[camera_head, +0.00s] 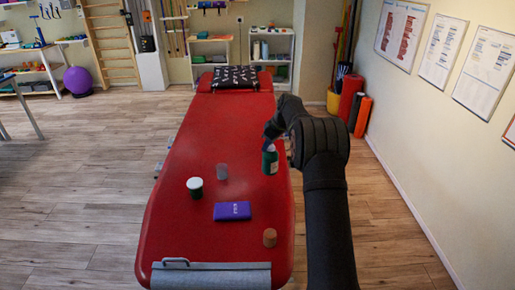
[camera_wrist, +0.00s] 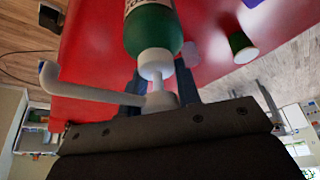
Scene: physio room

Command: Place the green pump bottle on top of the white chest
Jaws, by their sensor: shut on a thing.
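The green pump bottle (camera_head: 270,162) has a white collar and a white pump with a long spout, which show in the wrist view (camera_wrist: 152,30). My gripper (camera_head: 269,142) is shut on the pump top, with one dark blue finger on each side of it in the wrist view (camera_wrist: 160,90). The bottle hangs below the fingers over the right side of the red couch; I cannot tell whether its base touches the couch. A white chest-like unit (camera_head: 151,72) stands against the back wall, left of the couch; I cannot tell if it is the task's chest.
White shelves (camera_head: 272,50) stand behind. Coloured rolls (camera_head: 362,116) stand right. The left floor is mostly clear.

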